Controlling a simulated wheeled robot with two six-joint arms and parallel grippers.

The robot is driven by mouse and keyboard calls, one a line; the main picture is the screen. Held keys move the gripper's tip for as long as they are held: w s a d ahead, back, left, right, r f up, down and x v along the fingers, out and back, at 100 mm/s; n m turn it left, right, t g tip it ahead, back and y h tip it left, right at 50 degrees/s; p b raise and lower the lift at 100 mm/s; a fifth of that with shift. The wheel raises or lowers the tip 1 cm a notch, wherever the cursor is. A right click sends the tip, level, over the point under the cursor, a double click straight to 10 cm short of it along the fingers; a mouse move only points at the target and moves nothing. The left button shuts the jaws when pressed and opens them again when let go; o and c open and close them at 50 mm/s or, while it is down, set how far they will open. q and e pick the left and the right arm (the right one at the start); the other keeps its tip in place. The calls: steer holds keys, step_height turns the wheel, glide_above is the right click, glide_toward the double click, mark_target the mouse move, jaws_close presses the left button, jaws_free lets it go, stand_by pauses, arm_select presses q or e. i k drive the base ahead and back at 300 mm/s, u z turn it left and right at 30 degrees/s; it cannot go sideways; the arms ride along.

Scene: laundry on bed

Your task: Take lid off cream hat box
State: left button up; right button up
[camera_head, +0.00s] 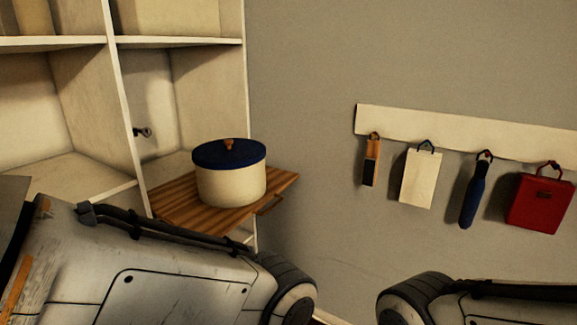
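The cream hat box (231,187) is round and stands upright on a brown slatted wooden board in the shelf unit, left of centre. Its dark blue lid (212,155) sits on top, with a small orange-brown knob (229,144) in the middle. The lid looks level and closed on the box. Parts of my two arms show along the bottom edge, left and right, below the box and apart from it. Neither of my grippers can be seen in this view.
The wooden board (172,202) juts out from the cream shelf unit (122,90), whose other visible compartments look mostly empty. A wall rail (455,130) at right holds a brush-like item (371,162), a cream tag or bag (417,180), a blue umbrella-like item (472,196) and a red bag (540,202).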

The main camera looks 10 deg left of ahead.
mark_target(225, 154)
steer(key=z, duration=0.3)
steer(key=k, duration=0.2)
steer(key=u, duration=1.15)
steer(key=i, duration=1.35)
steer(key=z, duration=0.25)
